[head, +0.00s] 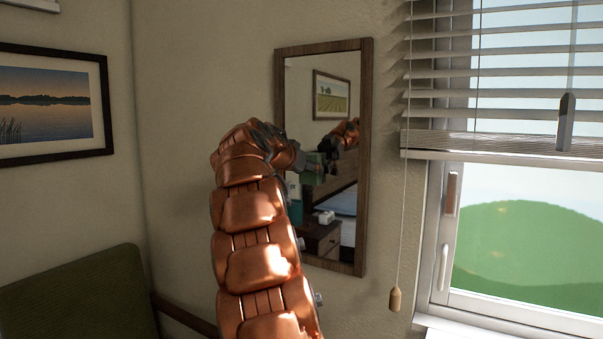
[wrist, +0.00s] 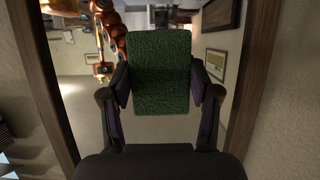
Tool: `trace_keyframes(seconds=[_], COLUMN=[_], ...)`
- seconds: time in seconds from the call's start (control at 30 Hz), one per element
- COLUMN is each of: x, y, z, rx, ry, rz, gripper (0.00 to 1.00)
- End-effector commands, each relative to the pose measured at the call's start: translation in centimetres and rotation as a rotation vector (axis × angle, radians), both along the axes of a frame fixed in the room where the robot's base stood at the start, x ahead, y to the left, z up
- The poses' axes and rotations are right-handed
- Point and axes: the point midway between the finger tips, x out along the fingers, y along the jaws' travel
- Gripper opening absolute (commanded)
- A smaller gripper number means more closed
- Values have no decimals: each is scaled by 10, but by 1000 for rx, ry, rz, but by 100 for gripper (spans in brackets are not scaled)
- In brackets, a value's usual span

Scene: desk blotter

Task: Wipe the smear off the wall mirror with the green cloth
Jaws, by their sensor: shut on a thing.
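The wall mirror (head: 366,150) hangs upright in a dark wooden frame, left of the window in the head view. In the wrist view the mirror (wrist: 256,70) fills most of the picture behind the cloth. My gripper (wrist: 161,88) is shut on the green cloth (wrist: 160,62), which stands out flat between the two fingers. In the head view my gripper (head: 308,165) is in front of the glass at mid-height, partly hidden by my arm. I cannot tell whether the cloth touches the glass. I cannot make out a smear on the visible glass.
A window with blinds (head: 500,90) and a hanging pull cord (head: 396,299) is right of the mirror. A framed lake picture (head: 50,105) hangs on the left wall. A green chair (head: 80,295) stands at lower left. The mirror reflects furniture and my arm.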

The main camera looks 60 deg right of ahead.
Motion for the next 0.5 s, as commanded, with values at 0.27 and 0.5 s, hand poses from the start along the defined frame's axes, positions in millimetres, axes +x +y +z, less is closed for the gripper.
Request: trace_keyframes(seconds=[0.27,0.5], x=[-12,-29], y=[-2,-2], z=[-2,-2], rx=[1,0], ry=[-2,-2], rz=[-4,-4], gripper=[29,29])
